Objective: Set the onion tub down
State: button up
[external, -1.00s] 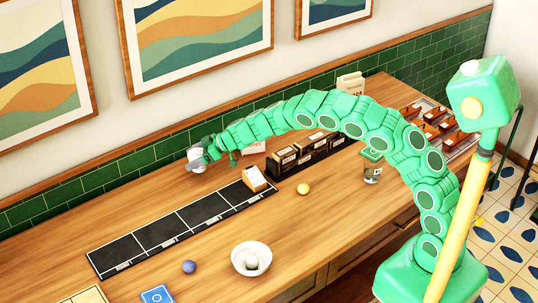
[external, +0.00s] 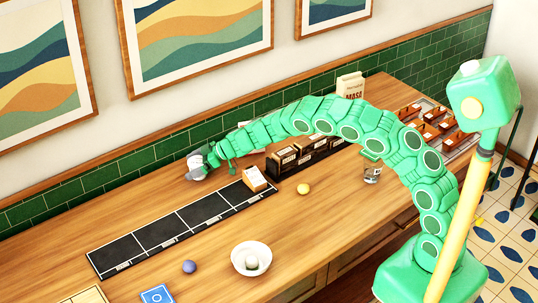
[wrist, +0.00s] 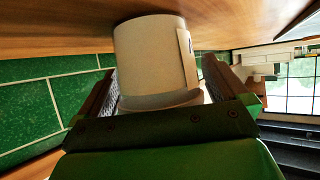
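A white tub (wrist: 152,55) with a small label at its right edge sits between the fingers of my gripper (wrist: 158,92) in the wrist view. The fingers are on both sides of it, and it appears gripped. In the external view the tub (external: 196,172) and my gripper (external: 205,163) are over the back of the wooden counter, behind the black strip. I cannot tell whether the tub touches the counter. The black strip (external: 160,232) has several marked sections with small labels; its left sections are bare.
A small labelled box (external: 255,178) stands at the strip's right end. A black rack (external: 322,153) holds several boxes behind it. A yellow ball (external: 304,189), a purple ball (external: 189,267) and a white bowl (external: 251,271) stand in front. Green wall tiles (external: 130,175) bound the counter's back.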

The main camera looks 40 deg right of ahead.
aim_at(199, 161)
jog(key=shift+v, duration=2.7)
jog(key=shift+a+r, duration=0.15)
jog(key=shift+r, duration=3.35)
jog(key=shift+w, duration=0.1)
